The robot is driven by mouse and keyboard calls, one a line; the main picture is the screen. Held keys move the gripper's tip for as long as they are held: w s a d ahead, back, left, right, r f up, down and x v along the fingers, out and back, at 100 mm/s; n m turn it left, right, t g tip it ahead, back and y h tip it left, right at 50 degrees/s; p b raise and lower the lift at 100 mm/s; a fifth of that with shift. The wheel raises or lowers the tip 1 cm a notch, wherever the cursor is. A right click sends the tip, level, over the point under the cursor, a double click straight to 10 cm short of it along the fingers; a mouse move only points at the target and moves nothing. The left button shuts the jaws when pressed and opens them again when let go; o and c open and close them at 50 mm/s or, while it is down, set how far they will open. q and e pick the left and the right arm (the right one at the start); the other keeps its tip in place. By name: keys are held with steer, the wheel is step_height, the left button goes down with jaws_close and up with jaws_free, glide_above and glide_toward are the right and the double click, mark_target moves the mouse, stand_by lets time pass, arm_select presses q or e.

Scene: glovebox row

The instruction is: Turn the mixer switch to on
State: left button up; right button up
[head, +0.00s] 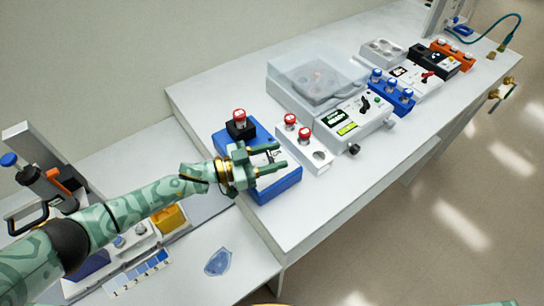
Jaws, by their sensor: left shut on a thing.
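The mixer (285,187) is a blue box with a pale panel on top, on the raised white bench. A black holder (240,131) at its back carries a red-capped vial (239,115). My left gripper (279,157) reaches over the mixer's panel from the left, its two green fingers pointing right. It is shut on the small dark mixer switch (276,155), which shows only in part between the fingers. The gripper hides much of the panel, so I cannot read the switch's setting. My right gripper is not in view.
A white rack (318,158) with red-capped vials stands close to the right of the fingers. Beyond are a clear-lidded device (340,125) and a blue rack (399,103).

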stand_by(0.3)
arm_select(q)
steer(key=o, duration=1)
steer(key=p+v, duration=0.2)
steer(key=v, duration=1)
